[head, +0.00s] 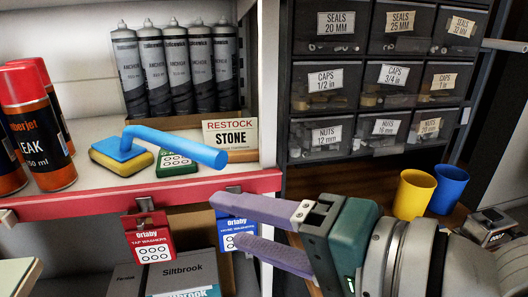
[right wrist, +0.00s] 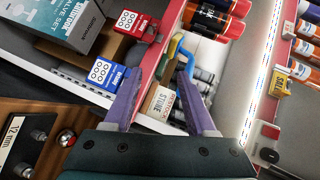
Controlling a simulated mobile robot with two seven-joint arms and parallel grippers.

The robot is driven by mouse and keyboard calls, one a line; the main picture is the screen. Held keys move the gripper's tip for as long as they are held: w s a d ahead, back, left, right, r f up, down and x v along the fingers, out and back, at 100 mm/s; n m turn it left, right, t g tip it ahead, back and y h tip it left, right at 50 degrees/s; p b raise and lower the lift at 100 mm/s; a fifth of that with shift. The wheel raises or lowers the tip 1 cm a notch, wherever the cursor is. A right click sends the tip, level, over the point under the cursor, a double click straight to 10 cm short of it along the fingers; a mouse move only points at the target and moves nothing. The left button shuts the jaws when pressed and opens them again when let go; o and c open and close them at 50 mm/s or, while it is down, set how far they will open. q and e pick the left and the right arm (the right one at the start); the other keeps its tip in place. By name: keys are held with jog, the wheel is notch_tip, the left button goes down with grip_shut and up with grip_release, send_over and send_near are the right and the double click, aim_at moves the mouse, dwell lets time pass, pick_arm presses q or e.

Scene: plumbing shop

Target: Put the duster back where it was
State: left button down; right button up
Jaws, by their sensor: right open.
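The duster (head: 120,149), a blue piece with a yellow pad and a bent blue handle, lies on the white shelf (head: 92,190) behind its red front edge. The handle points right, over a green card and in front of the RESTOCK STONE sign. My right gripper (head: 211,221) is open and empty, its purple fingers pointing left just in front of and below the shelf edge, apart from the duster. In the right wrist view, part of the blue handle (right wrist: 175,44) shows beyond the open fingers (right wrist: 161,73). My left gripper is not in view.
Grey anchor cartridges (head: 161,70) stand behind the duster, and orange-black spray cans (head: 40,125) stand to its left. A red washer packet (head: 148,237) and a blue one (head: 229,232) hang from the shelf edge. Yellow (head: 413,194) and blue (head: 449,188) cups stand right, below labelled drawers.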

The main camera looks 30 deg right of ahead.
jog(key=s+d+f+n+g+h, duration=0.2)
jog(key=s+d+f+n+g, duration=0.1)
jog(key=s+f+n+g, duration=0.1)
jog(key=s+d+f+n+g+h, duration=0.3)
jog(key=s+f+n+g, duration=0.2)
jog(key=s+n, duration=0.4)
jog(key=shift+s+n+g, duration=0.3)
jog(key=shift+s+g, duration=0.3)
jog(key=shift+s, duration=0.3)
notch_tip(320, 180, up, 66)
jog(key=p, duration=6.6)
